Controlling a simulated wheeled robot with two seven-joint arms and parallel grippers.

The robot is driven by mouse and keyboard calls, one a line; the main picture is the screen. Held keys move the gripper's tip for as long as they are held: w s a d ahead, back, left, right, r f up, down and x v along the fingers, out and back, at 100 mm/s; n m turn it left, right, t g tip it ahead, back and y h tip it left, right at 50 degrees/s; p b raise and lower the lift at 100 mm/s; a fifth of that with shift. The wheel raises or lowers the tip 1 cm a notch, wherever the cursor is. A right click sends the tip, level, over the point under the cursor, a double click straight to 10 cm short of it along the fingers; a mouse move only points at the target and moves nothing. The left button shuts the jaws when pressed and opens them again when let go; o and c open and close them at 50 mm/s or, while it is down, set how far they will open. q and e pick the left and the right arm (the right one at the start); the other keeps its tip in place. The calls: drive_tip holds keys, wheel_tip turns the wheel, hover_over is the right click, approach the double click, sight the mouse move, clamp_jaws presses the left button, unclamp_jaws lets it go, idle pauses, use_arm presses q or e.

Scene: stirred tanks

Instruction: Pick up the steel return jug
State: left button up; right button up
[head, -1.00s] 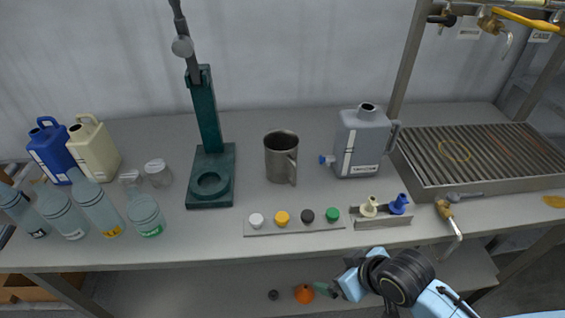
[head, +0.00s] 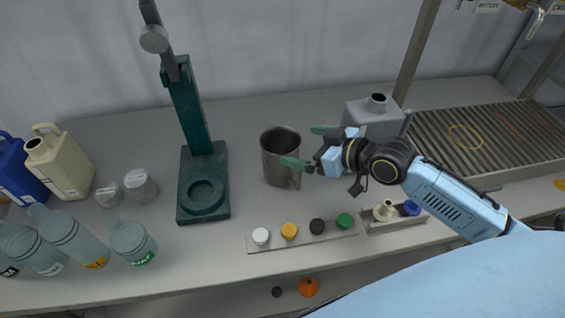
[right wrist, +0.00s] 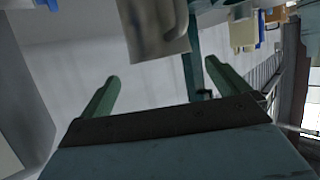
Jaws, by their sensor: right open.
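The steel return jug (head: 276,153) stands upright on the bench, right of the green stand, its handle towards the front right. My right gripper (head: 302,146) is open at the jug's right side, its green fingers pointing left. One finger overlaps the jug's lower right edge and handle in the head view; I cannot tell if it touches. In the right wrist view the jug (right wrist: 153,30) shows ahead of the open, empty fingers (right wrist: 162,78), partly cut off at the top. My left gripper is not in view.
A grey canister (head: 366,118) stands behind my right gripper. The green stand (head: 188,204) is left of the jug. A strip of coloured caps (head: 296,240) lies in front. Several bottles (head: 73,238) stand at the left; a ribbed tray (head: 450,172) is at the right.

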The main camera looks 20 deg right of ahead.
sight(267, 139)
drive_tip(key=x, duration=0.3)
drive_tip(key=shift+d, duration=0.1)
drive_tip(key=x, duration=0.5)
drive_tip(key=shift+f, duration=0.2)
drive_tip(key=shift+w+a+f, duration=0.15)
drive_tip(key=shift+w+a, duration=0.1)
drive_tip(key=shift+w, duration=0.05)
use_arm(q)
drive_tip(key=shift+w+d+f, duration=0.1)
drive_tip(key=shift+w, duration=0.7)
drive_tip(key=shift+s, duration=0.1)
use_arm(e)
drive_tip(key=c, duration=1.2)
